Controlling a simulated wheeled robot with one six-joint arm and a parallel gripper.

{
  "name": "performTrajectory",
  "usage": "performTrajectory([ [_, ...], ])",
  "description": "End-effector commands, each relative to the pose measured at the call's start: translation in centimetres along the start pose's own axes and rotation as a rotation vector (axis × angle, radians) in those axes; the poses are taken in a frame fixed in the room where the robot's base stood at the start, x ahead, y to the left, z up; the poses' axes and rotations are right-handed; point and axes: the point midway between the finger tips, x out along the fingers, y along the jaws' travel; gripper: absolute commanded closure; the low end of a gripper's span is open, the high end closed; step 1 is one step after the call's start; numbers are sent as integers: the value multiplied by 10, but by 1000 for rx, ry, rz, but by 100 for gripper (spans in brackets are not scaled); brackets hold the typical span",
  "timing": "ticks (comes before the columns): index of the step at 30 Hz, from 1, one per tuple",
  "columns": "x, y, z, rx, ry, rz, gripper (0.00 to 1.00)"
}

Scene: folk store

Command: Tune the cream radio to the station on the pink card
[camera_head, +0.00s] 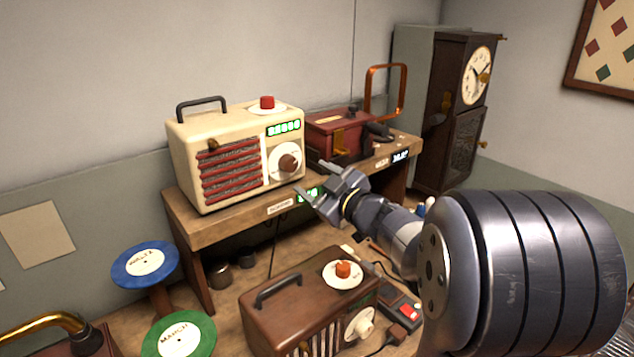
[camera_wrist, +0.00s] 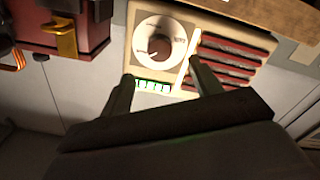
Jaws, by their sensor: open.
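The cream radio (camera_head: 235,160) stands on a raised wooden shelf, with red slats, a lit green display (camera_head: 283,128) and a brown front knob (camera_head: 289,161) on a white dial. A red knob (camera_head: 267,102) sits on its top. The display digits are too small to read surely. My gripper (camera_head: 312,180) is open and empty, just right of the front knob and apart from it. In the wrist view, upside down, the radio's knob (camera_wrist: 158,46) and display (camera_wrist: 153,87) show around and between the fingers (camera_wrist: 160,72). I cannot make out a pink card.
A dark red box device (camera_head: 338,135) stands right of the radio on the shelf (camera_head: 240,215). Below are a brown radio (camera_head: 305,300), blue (camera_head: 145,264) and green (camera_head: 179,336) discs. A dark clock cabinet (camera_head: 455,115) stands at the back right. A blank beige card (camera_head: 37,234) hangs left.

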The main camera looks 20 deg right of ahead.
Motion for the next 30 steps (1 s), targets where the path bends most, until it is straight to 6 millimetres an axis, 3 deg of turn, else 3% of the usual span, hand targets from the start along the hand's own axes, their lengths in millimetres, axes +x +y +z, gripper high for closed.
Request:
performTrajectory([
  [21, 72, 0, 0, 2, 0, -1, 40],
  [30, 80, 1, 0, 1, -1, 1, 40],
])
